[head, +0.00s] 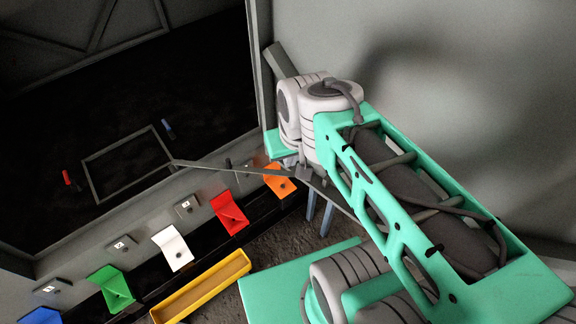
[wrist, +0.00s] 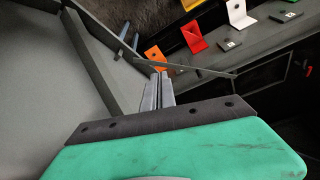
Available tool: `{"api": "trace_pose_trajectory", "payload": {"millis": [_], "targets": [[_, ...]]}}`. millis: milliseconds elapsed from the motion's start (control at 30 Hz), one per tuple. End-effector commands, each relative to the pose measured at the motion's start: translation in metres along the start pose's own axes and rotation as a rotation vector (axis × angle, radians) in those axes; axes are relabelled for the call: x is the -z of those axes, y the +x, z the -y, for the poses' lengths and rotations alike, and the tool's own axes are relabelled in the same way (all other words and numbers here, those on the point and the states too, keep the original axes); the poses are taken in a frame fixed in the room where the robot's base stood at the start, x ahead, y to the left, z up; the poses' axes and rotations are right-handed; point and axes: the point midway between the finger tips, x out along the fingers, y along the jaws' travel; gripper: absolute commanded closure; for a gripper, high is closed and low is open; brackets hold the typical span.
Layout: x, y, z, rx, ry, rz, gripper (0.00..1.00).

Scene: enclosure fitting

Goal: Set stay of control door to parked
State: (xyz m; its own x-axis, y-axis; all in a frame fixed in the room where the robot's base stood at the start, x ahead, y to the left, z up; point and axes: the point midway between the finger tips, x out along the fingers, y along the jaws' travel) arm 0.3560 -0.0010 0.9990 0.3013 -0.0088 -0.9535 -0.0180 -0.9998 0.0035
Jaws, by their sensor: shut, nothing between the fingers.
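The stay (head: 232,168) is a thin grey bar running from the sill of the dark enclosure opening towards the foot of the large grey panel. It also shows in the wrist view (wrist: 195,68), crossing just beyond my fingertips. The large grey panel (head: 470,60), which looks like the control door, stands on the right and fills the left of the wrist view (wrist: 35,85). My gripper (wrist: 159,76) is shut and empty, its tips close to the stay's panel-side end. I cannot tell whether they touch it. In the head view my arm partly hides that end.
Orange (head: 280,179), red (head: 230,212), white (head: 173,248), green (head: 112,288) and blue (head: 40,316) brackets line the sill, with small numbered tags beside them. A yellow tray (head: 202,287) lies in front. The dark opening (head: 190,85) is at upper left.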

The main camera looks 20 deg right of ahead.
Motion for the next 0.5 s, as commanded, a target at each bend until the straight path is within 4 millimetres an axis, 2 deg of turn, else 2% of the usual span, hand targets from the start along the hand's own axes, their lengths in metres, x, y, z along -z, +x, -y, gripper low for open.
{"api": "trace_pose_trajectory", "payload": {"millis": [33, 67, 200, 300, 400, 500], "targets": [[0.002, 0.034, -0.001, -0.009, 0.032, 0.006, 1.0], [0.006, 0.05, -0.003, -0.019, 0.062, 0.006, 1.0], [0.036, 0.137, -0.02, -0.074, 0.238, -0.001, 1.0], [0.054, 0.186, -0.032, -0.111, 0.346, -0.013, 1.0], [0.066, 0.21, -0.039, -0.133, 0.411, -0.026, 1.0], [0.072, 0.212, -0.042, -0.14, 0.434, -0.031, 1.0]]}}
